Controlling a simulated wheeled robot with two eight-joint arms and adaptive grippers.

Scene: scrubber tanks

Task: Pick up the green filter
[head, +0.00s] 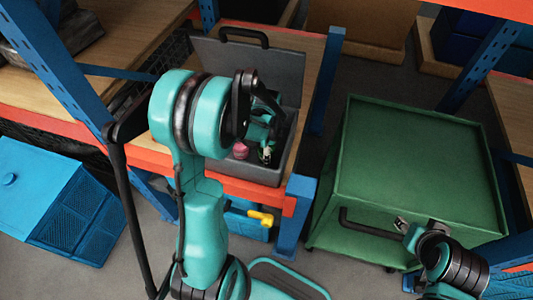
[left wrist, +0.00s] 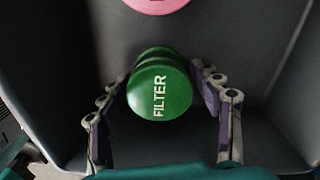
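The green filter (left wrist: 160,88), a cylinder with white "FILTER" lettering on its end, is in the grey case (head: 288,62) on the shelf. In the head view it is mostly hidden by my left arm and gripper (head: 264,150). In the left wrist view, the fingers of my left gripper (left wrist: 160,80) are spread on either side of the filter, with small gaps visible. A pink filter (left wrist: 156,4) lies beyond it, and it also shows in the head view (head: 240,150). My right gripper (head: 403,226) is low at the right; its fingers are unclear.
The case's raised lid and walls surround the left gripper closely. A green cart (head: 415,155) stands right of the shelf, near my right arm. A blue bin (head: 50,200) is on the floor at left. Blue shelf posts (head: 330,75) flank the case.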

